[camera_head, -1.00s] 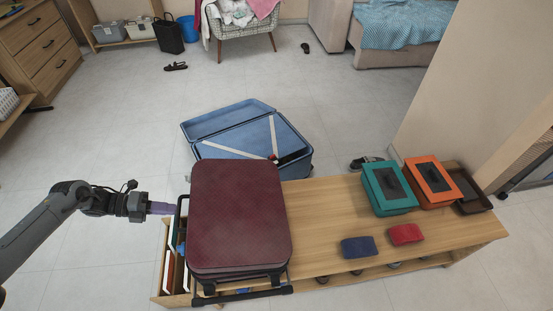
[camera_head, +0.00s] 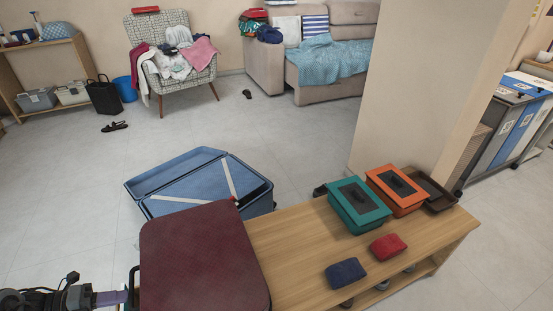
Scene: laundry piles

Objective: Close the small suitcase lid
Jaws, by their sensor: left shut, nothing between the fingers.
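The small maroon suitcase (camera_head: 203,260) lies on the left end of the wooden bench, its lid lying flat over its base. Its front edge is cut off by the bottom of the view, so I cannot tell whether the lid is fully shut. My left gripper (camera_head: 122,297) is at the bottom left, beside the suitcase's left side, with its purple-grey fingers shut and empty. The fingertips are close to the dark handle at that side; I cannot tell whether they touch. My right gripper is not in view.
A larger blue suitcase (camera_head: 190,184) lies open on the floor behind the bench (camera_head: 300,250). Teal (camera_head: 358,204) and orange (camera_head: 397,189) boxes, a brown tray (camera_head: 432,192), and blue (camera_head: 345,272) and red (camera_head: 388,247) pouches sit on the bench. A wall corner stands behind its right end.

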